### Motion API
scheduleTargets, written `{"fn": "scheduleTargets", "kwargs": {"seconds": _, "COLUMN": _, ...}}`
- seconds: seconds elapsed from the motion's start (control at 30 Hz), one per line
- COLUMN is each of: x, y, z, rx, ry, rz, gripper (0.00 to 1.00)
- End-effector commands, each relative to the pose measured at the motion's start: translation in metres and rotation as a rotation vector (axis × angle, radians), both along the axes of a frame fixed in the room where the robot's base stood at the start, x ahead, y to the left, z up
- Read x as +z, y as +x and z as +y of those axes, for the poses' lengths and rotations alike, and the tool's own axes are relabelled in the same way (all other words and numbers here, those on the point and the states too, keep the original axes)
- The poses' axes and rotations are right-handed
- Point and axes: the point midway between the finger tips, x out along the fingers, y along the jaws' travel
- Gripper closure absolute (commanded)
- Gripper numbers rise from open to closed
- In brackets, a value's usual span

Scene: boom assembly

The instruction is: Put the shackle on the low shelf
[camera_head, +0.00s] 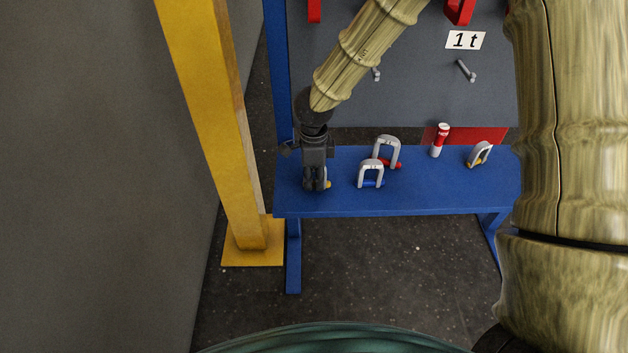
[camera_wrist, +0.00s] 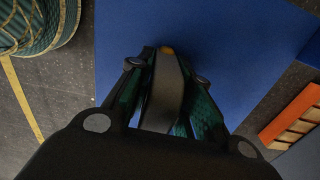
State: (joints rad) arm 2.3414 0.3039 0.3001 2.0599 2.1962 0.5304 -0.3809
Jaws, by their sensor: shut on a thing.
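The low shelf (camera_head: 440,192) is a blue board on blue legs below a grey panel. My gripper (camera_head: 316,184) points down at the left end of this shelf. It is shut on a grey shackle with a yellow pin (camera_head: 328,184), mostly hidden by the fingers in the head view. In the wrist view the grey shackle (camera_wrist: 163,95) sits between the fingers, its yellow end towards the blue shelf (camera_wrist: 240,50). The shackle is at or very near the shelf surface; I cannot tell whether it touches.
A blue-pin shackle (camera_head: 364,171) and a red-pin shackle (camera_head: 396,148) stand just right of my gripper. Farther right are a red and white can (camera_head: 438,146) and another shackle (camera_head: 480,152). A yellow post (camera_head: 215,110) stands left of the shelf.

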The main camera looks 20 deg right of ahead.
Motion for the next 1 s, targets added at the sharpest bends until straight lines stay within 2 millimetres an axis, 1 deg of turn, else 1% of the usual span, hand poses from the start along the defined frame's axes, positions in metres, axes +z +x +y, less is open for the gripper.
{"fn": "scheduleTargets", "kwargs": {"seconds": 0.03, "x": -0.0038, "y": 0.0005, "z": -0.0001, "rx": 0.001, "ry": -0.002, "rz": -0.002, "gripper": 1.0}}
{"fn": "scheduleTargets", "kwargs": {"seconds": 0.43, "x": -0.0058, "y": 0.0006, "z": -0.0002, "rx": -0.001, "ry": 0.001, "rz": -0.001, "gripper": 1.0}}
{"fn": "scheduleTargets", "kwargs": {"seconds": 0.47, "x": -0.0059, "y": 0.0005, "z": -0.0003, "rx": -0.001, "ry": 0.0, "rz": -0.001, "gripper": 0.73}}
{"fn": "scheduleTargets", "kwargs": {"seconds": 0.53, "x": -0.0059, "y": 0.0005, "z": -0.0003, "rx": -0.001, "ry": 0.0, "rz": -0.001, "gripper": 0.61}}
{"fn": "scheduleTargets", "kwargs": {"seconds": 0.57, "x": -0.006, "y": 0.0005, "z": -0.0003, "rx": -0.001, "ry": 0.0, "rz": -0.001, "gripper": 0.57}}
{"fn": "scheduleTargets", "kwargs": {"seconds": 0.87, "x": -0.0058, "y": 0.0004, "z": -0.0002, "rx": 0.0, "ry": 0.0, "rz": -0.001, "gripper": 0.57}}
{"fn": "scheduleTargets", "kwargs": {"seconds": 0.97, "x": -0.0037, "y": 0.0005, "z": -0.0003, "rx": 0.0, "ry": -0.001, "rz": -0.002, "gripper": 0.57}}
{"fn": "scheduleTargets", "kwargs": {"seconds": 1.0, "x": 0.001, "y": 0.0006, "z": -0.0002, "rx": 0.0, "ry": 0.001, "rz": -0.003, "gripper": 0.57}}
